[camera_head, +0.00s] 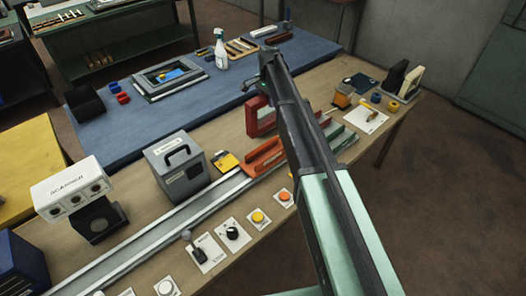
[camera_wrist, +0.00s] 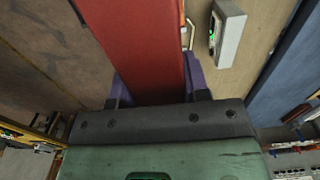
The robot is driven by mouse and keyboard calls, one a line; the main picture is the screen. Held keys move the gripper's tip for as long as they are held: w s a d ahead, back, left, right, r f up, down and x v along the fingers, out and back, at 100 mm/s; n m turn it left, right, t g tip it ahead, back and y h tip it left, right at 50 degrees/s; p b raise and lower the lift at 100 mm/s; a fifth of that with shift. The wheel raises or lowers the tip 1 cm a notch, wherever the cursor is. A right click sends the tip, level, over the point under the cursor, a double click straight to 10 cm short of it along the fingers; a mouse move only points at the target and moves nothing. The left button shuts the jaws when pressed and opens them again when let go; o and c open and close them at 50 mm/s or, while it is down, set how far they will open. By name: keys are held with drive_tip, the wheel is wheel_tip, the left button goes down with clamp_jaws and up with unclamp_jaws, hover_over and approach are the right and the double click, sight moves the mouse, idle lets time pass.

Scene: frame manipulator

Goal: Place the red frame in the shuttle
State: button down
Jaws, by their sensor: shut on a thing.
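The red frame (camera_head: 260,117) stands upright in the head view, over the far side of the wooden table, partly hidden behind my arm. In the wrist view the red frame (camera_wrist: 137,40) fills the upper middle, between the purple fingers of my gripper (camera_wrist: 155,88). My gripper is shut on it; in the head view my arm hides the gripper. The orange-red shuttle (camera_head: 262,158) sits on the rail, nearer the camera than the frame, and its right part is behind my arm. I cannot tell whether the frame touches the table.
A grey box with a handle (camera_head: 175,165) stands left of the shuttle. A white scanner (camera_head: 72,189) is by the rail's (camera_head: 150,243) left end. Buttons (camera_head: 258,217) line the near edge. A spray bottle (camera_head: 221,50) stands on the blue mat (camera_head: 180,112).

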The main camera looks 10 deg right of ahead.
wheel_tip(320, 180, down, 19)
drive_tip(key=b, duration=1.7)
drive_tip(key=shift+a+b, duration=0.15)
drive_tip(key=shift+b, duration=0.15)
drive_tip(key=c, duration=0.6)
unclamp_jaws()
drive_tip(key=shift+r, duration=0.15)
